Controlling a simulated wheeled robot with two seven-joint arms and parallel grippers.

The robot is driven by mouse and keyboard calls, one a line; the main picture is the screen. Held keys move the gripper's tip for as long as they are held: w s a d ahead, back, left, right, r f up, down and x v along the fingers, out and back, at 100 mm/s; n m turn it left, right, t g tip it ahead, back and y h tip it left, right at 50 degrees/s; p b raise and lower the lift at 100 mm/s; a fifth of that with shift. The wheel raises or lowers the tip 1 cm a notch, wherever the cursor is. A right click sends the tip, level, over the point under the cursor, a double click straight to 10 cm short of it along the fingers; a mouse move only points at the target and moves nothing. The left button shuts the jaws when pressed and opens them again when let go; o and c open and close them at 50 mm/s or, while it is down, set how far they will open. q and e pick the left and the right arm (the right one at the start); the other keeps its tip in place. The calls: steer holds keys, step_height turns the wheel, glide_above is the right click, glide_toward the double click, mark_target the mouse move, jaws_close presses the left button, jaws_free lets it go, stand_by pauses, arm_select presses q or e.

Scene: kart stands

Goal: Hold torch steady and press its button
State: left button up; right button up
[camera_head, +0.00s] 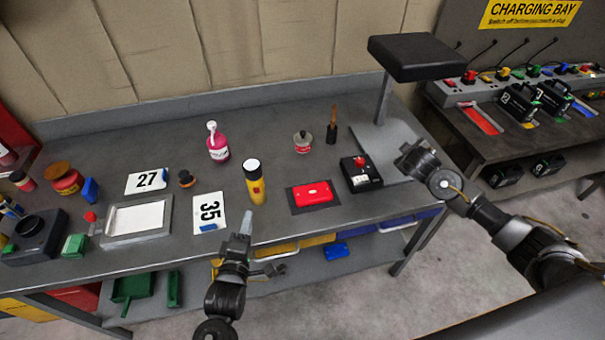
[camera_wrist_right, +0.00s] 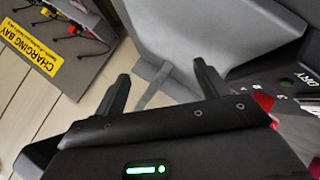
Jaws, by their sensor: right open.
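The torch (camera_head: 255,182) stands upright near the front edge of the grey workbench. It has a yellow body with a dark, white-topped head, and a small red spot on its side looks like the button. My left gripper (camera_head: 244,222) is in front of and slightly left of the torch, pointing at the bench edge; its fingers overlap, so its opening is unclear. My right gripper (camera_head: 412,157) is far to the right, beside the black-topped stand, and away from the torch. In the right wrist view its two fingers (camera_wrist_right: 163,80) are apart with nothing between them.
A white card "35" (camera_head: 209,212) lies left of the torch, and a red item on a dark mat (camera_head: 296,209) lies right. A black box with a red knob (camera_head: 374,184), a pink bottle (camera_head: 217,146) and a black-topped stand (camera_head: 413,58) share the bench (camera_head: 270,135).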

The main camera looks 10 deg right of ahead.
steer(key=a+y, duration=0.1)
steer(key=a, duration=0.2)
steer(key=w+a+r+n+t+y, duration=0.1)
steer(key=a, duration=0.3)
steer(key=w+a+n+y, duration=0.1)
steer(key=a+y, duration=0.1)
steer(key=a, duration=0.2)
steer(key=shift+w+a+r+t, duration=0.1)
steer(key=shift+a+r+t, duration=0.1)
steer(key=shift+t, duration=0.1)
steer(key=a+y, duration=0.4)
steer(key=a, duration=0.7)
steer(key=n+g+y, duration=0.1)
steer(key=n+y, duration=0.1)
steer(key=y, duration=0.6)
glide_toward(249, 169)
step_height(249, 169, down, 2)
steer(key=w, duration=0.2)
steer(key=x, duration=1)
steer(key=shift+w+a+f, duration=0.1)
steer(key=shift+w+f, duration=0.15)
steer(key=shift+w, duration=0.05)
steer(key=shift+c, duration=0.2)
steer(key=c, duration=1.2)
arm_select(q)
jaws_close()
